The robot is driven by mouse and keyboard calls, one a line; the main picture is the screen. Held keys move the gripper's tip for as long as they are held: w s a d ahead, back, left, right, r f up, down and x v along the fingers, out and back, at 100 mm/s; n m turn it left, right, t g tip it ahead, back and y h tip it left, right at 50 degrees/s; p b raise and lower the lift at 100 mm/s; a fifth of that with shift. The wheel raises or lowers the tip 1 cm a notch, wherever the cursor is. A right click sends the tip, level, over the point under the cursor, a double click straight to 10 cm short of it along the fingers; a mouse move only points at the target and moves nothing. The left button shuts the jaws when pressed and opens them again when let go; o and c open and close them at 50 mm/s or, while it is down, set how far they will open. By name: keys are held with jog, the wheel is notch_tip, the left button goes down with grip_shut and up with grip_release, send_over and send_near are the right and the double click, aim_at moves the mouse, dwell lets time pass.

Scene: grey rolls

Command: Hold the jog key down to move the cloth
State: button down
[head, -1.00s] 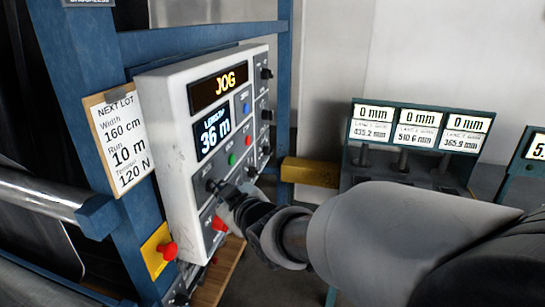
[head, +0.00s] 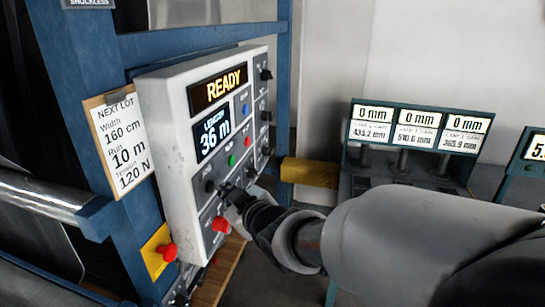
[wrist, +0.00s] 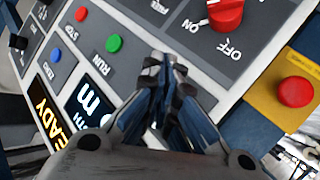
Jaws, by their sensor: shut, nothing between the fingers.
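The control panel (head: 178,150) stands tilted on a blue frame. Its top display (head: 217,88) reads READY and the length display (head: 212,134) reads 36 m. My gripper (head: 230,190) is shut and empty, with its tips in front of the panel's lower part. In the wrist view my gripper (wrist: 166,62) points at a dark plate beside the green RUN button (wrist: 114,43). I cannot make out the jog key; the fingers may hide it. Whether the tips touch the panel is unclear. No cloth can be made out for certain.
A red ON/OFF switch (wrist: 228,14) sits close to the fingers. A red button on a yellow plate (head: 167,251) is at the lower left. A NEXT LOT card (head: 120,142) hangs left of the panel. Gauges (head: 418,127) stand at the right.

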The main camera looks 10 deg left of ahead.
jog(key=shift+d, duration=0.1)
jog(key=shift+s+d+p, duration=0.2)
jog(key=shift+d+p, duration=0.55)
jog(key=shift+d, duration=1.65)
jog(key=s+d+m+h+b, duration=0.1)
jog(key=s+d+m+h, duration=0.3)
jog(key=d, duration=0.7)
jog(key=s+d+m+h, duration=0.3)
jog(key=d+m+h, duration=0.15)
jog(key=d, duration=0.75)
jog(key=s+d+f+m+g, duration=0.2)
jog(key=s+d+g, duration=0.1)
jog(key=s, duration=0.7)
jog(key=s+d+f+m+g+h+b, duration=0.1)
jog(key=s+d+f+m+g, duration=0.2)
jog(key=s, duration=0.6)
jog(key=shift+s+d+f, duration=0.25)
jog(key=shift+s+f, duration=0.1)
